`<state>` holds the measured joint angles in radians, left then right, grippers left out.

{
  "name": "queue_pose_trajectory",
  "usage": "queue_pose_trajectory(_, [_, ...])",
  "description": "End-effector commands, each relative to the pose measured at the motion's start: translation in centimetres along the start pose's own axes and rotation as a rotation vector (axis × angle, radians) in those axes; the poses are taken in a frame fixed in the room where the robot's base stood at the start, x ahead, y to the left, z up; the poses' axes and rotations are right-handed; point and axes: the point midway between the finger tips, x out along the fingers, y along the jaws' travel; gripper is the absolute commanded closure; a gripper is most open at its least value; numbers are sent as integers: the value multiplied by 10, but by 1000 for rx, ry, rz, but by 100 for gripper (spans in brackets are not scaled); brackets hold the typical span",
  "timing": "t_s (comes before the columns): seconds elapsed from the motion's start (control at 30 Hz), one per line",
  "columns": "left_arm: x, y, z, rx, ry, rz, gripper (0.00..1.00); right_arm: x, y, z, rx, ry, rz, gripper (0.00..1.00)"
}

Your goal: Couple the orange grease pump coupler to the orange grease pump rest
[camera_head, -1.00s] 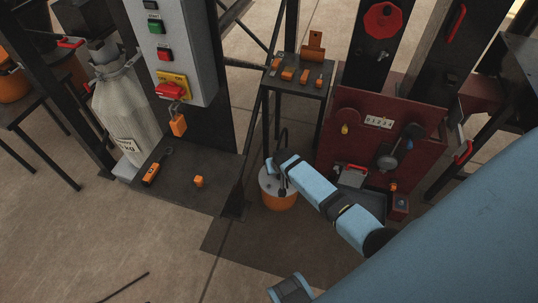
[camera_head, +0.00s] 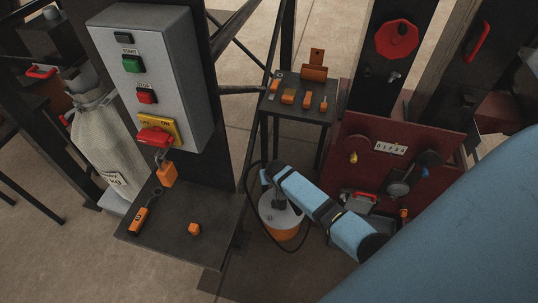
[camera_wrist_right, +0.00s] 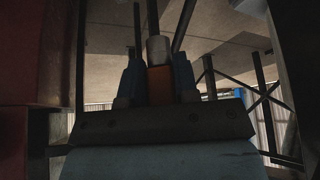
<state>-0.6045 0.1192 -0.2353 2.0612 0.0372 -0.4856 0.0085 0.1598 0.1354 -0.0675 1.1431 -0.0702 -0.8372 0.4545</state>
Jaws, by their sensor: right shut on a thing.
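The grease pump is an orange bucket (camera_head: 283,234) with a pale lid (camera_head: 276,217), standing on the floor at the middle of the head view. A black hose (camera_head: 249,205) loops around it. My right gripper (camera_head: 268,177) is over the bucket, pointing left. In the right wrist view my right gripper (camera_wrist_right: 158,82) is shut on an orange piece with a pale grey tip, which I take to be the coupler (camera_wrist_right: 160,84). The coupler is hidden behind the gripper in the head view. I cannot make out the coupler's rest. My left gripper is not in view.
A small table (camera_head: 298,112) with orange parts is behind the pump. A red press panel (camera_head: 400,165) is close on the right.

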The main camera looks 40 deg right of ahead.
Motion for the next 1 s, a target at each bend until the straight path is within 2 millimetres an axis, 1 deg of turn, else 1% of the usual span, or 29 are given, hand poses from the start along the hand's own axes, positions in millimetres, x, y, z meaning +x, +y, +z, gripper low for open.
queue_pose_trajectory(0.03, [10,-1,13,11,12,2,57,23,0,11,0,1,0,100])
queue_pose_trajectory(0.07, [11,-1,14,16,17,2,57,29,0,14,0,1,0,100])
queue_pose_trajectory(0.1, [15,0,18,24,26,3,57,40,0,21,-1,1,0,100])
queue_pose_trajectory(0.23, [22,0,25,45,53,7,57,69,0,36,0,2,0,100])
queue_pose_trajectory(0.33, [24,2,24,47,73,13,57,83,0,44,0,2,0,100])
queue_pose_trajectory(0.4, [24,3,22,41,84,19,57,89,0,47,0,3,0,100])
queue_pose_trajectory(0.5, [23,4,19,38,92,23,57,91,0,48,1,2,0,100])
queue_pose_trajectory(0.93, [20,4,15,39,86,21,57,86,0,46,1,3,-1,100])
queue_pose_trajectory(1.0, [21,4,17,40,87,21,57,89,-1,47,-1,4,-3,100])
